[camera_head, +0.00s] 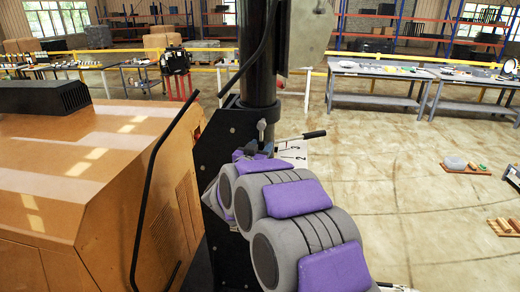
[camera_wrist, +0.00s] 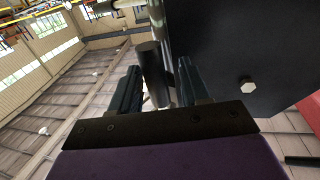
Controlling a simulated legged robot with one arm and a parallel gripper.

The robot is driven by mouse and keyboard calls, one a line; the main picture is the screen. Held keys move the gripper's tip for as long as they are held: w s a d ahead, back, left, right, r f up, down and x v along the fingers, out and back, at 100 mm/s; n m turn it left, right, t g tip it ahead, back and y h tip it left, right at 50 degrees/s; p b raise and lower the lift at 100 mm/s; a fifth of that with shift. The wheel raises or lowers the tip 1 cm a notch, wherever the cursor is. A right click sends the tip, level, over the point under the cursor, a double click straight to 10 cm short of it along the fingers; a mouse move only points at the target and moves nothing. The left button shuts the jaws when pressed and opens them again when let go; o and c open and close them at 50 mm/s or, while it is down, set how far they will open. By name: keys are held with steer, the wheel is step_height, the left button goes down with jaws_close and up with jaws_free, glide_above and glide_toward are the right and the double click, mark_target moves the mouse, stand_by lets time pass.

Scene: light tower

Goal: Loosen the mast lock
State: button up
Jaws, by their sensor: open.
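The black mast (camera_head: 259,60) rises from a dark bracket (camera_head: 228,140) in the head view. A small grey upright lock part (camera_head: 262,130) sits on the bracket at the mast's foot. A thin lever with a black grip (camera_head: 314,134) sticks out to the right beside it. My gripper (camera_head: 262,152) is just below the lock part, at the end of my grey and purple arm. In the wrist view my gripper (camera_wrist: 158,88) is open, with a dark cylindrical handle (camera_wrist: 151,68) between its fingers. I cannot tell whether either finger touches it.
The orange machine housing (camera_head: 90,160) and a black rail (camera_head: 150,190) stand left. A hex bolt (camera_wrist: 247,86) sits on the dark plate (camera_wrist: 250,45). Open floor (camera_head: 400,190) lies right, with workbenches (camera_head: 375,100) beyond.

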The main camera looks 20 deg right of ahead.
steer(key=shift+d, duration=0.25)
steer(key=c, duration=0.4)
jaws_close()
